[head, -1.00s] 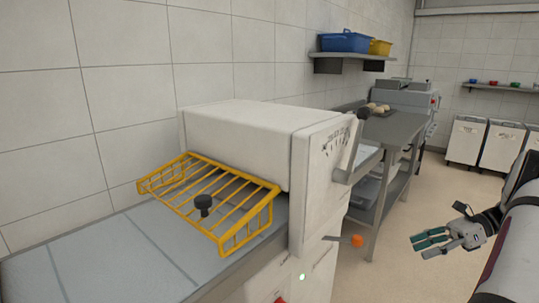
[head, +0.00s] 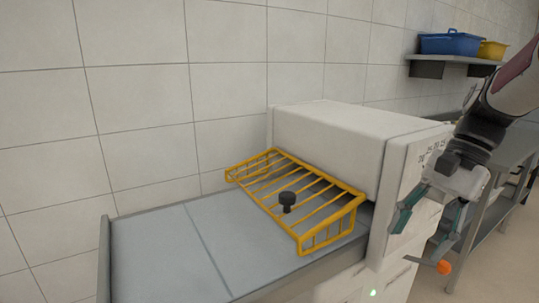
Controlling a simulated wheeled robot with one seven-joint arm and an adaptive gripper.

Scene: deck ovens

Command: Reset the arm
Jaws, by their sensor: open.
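My gripper (head: 418,238) hangs at the right in the head view, at the end of my arm, which comes in from the right edge. Its two teal-tipped fingers are spread apart with nothing seen between them. It appears in front of the right end of the white machine (head: 335,145) and hides part of that end. I cannot tell whether it touches the machine.
A yellow wire guard (head: 330,240) with a black knob (head: 287,200) stands over the grey belt surface (head: 165,255). An orange knob (head: 444,267) sticks out below my gripper. A shelf (head: 450,59) holds a blue bin (head: 460,43) and a yellow bin (head: 492,50). A steel table (head: 490,205) stands behind my arm.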

